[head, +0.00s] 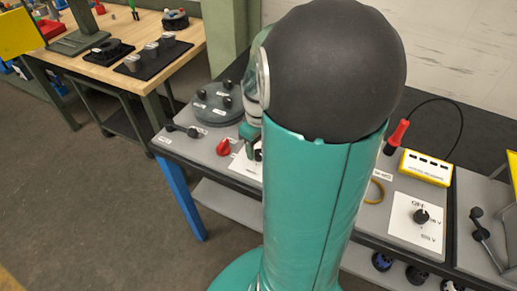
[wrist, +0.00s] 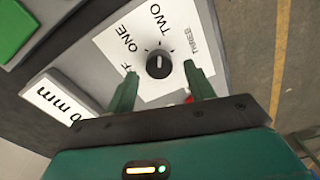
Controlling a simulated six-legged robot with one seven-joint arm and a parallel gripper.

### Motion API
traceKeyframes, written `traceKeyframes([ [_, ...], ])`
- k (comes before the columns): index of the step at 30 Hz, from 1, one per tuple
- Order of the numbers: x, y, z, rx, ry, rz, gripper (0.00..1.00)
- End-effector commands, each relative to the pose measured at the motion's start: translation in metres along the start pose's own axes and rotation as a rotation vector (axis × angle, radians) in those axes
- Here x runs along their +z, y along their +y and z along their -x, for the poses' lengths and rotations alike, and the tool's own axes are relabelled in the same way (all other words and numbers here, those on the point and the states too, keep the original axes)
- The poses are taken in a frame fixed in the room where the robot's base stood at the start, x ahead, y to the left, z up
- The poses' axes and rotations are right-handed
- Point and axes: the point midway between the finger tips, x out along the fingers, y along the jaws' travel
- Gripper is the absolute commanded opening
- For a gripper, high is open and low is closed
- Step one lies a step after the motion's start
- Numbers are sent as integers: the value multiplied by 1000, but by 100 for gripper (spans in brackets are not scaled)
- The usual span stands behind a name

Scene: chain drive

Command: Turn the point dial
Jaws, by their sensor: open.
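In the wrist view a round black dial (wrist: 158,64) with a pale pointer line sits on a white plate (wrist: 105,45). The labels ONE, TWO and THREE show around it, with an OFF label partly hidden. The line points roughly up, toward the TWO side. My gripper (wrist: 159,71) is open, with one green finger on each side of the dial. I cannot tell whether the fingers touch it. In the head view my gripper (head: 249,135) is over the bench's white plate (head: 246,166), and my arm hides most of that plate.
A red knob (head: 223,147) and a grey disc with black knobs (head: 214,103) stand left of my gripper. Another black dial (head: 421,216), a yellow box (head: 426,167) and a red-handled probe (head: 397,137) are on the right. Bare floor lies left of the bench.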

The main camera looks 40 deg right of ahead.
Motion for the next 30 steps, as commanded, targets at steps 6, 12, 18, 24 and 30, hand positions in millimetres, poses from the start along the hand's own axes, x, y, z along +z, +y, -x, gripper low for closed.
traceKeyframes([
  [6, 1, 0, -20, 0, -1, 0, 53],
  [12, 1, 0, -22, 1, 0, 0, 53],
  [18, 1, 0, -22, 1, 0, 0, 30],
  [24, 0, 0, -22, 1, 0, 0, 9],
  [30, 0, 0, -21, 1, 1, -19, 9],
])
